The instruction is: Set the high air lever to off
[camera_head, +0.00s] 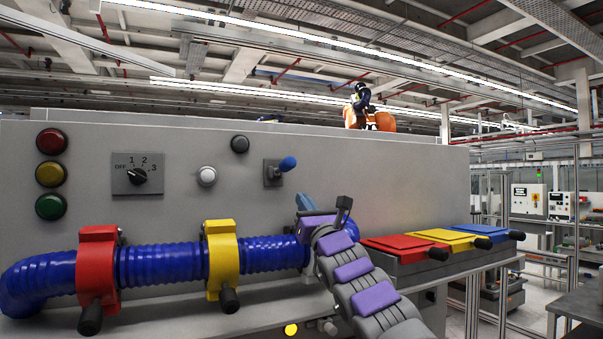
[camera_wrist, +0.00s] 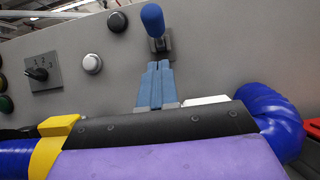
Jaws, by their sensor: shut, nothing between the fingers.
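A lever with a blue rounded handle (camera_head: 287,164) sits on a dark square plate (camera_head: 272,173) on the grey panel; its handle tilts up to the right in the head view. No label on it is readable. In the wrist view the blue handle (camera_wrist: 152,19) stands upward at the top, above its plate (camera_wrist: 161,46). My gripper (camera_head: 303,198) is to the lower right of the lever in the head view. Its blue fingers (camera_wrist: 158,66) are together and empty, with their tips just below the plate in the wrist view. Contact with the lever is not visible.
Left of the lever are a black button (camera_head: 240,144), a white button (camera_head: 206,176) and a rotary switch (camera_head: 138,176). A blue hose (camera_head: 160,263) with red (camera_head: 97,262) and yellow (camera_head: 222,252) clamps runs below. Coloured lidded blocks (camera_head: 452,237) stand right of my arm.

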